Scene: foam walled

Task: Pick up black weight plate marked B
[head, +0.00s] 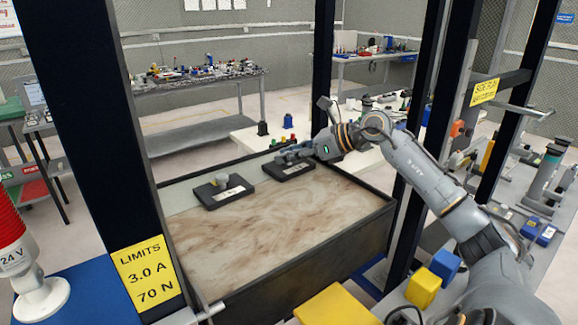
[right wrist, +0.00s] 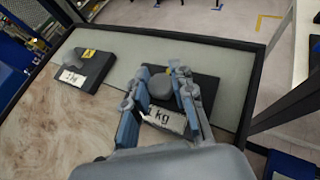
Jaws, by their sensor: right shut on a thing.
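Two black weight plates are in a dark-rimmed bench tray. One plate (head: 300,172) at the back right is under my right gripper (head: 282,157). In the right wrist view the gripper (right wrist: 162,72) is shut on the grey knob (right wrist: 161,88) of this plate (right wrist: 207,88), one finger on each side. Its white label shows "kg"; the letter is not readable. I cannot tell whether the plate is off the surface. The other plate (head: 229,197) lies to the left with its own grey knob; it also shows in the right wrist view (right wrist: 95,70). My left gripper is not in view.
The tray's dark rim (head: 330,257) surrounds a surface part grey, part brown marbled, clear in front of the plates. Dark posts (head: 322,75) stand around it. A white table (head: 245,135) with small coloured things is behind. A red lamp (head: 14,245) stands at the left.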

